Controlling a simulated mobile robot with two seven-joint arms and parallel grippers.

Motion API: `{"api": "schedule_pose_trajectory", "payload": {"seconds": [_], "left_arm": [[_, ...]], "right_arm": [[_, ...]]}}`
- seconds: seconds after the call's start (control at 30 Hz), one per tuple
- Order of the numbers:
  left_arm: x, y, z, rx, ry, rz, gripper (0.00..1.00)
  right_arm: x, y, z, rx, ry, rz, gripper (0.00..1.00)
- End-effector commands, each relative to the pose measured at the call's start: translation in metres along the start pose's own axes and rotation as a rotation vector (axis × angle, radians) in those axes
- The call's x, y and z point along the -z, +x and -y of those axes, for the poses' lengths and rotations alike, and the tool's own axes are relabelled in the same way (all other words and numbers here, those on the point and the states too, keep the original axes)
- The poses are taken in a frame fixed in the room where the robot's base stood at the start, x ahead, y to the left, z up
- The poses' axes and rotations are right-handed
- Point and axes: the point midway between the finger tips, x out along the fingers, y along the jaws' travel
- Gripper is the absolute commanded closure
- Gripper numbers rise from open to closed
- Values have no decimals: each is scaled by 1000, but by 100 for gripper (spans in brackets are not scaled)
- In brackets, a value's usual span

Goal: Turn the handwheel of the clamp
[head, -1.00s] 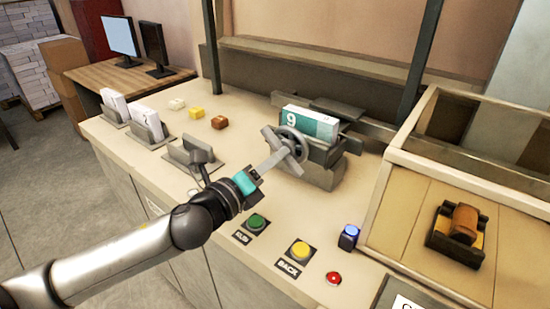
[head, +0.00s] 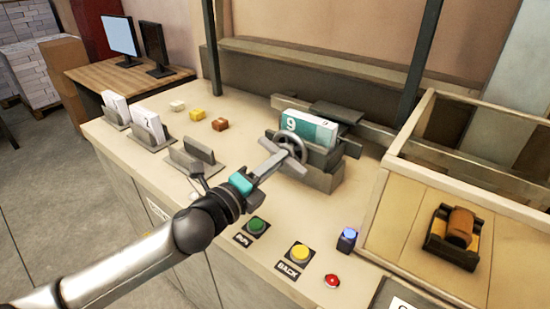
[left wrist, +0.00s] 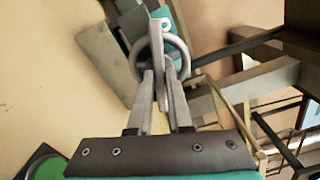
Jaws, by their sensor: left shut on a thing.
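The clamp (head: 322,178) is a grey block on the counter, holding a teal and white stack marked 9 (head: 311,127). Its grey handwheel (head: 296,164), a ring with a crossbar, faces my left arm. It also shows in the left wrist view (left wrist: 158,48). My left gripper (head: 276,160) reaches the wheel from the front left. In the left wrist view its two fingers (left wrist: 161,82) close around the crossbar near the wheel's middle. The fingertips partly hide the hub. My right gripper is in neither view.
A green button (head: 257,225), a yellow button (head: 299,252) and a red button (head: 332,280) lie in front of the clamp. A blue button (head: 347,237) stands beside them. A wooden bin (head: 385,190) is at the right. Grey holders (head: 195,160) stand left.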

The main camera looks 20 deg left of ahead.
Motion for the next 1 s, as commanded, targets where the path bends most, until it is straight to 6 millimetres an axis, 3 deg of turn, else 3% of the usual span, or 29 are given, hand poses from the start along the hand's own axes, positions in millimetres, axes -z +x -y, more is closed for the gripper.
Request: {"api": "schedule_pose_trajectory", "payload": {"seconds": [1.0], "left_arm": [[-2,0,4,0,-901,1,100]], "right_arm": [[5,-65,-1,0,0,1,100]]}}
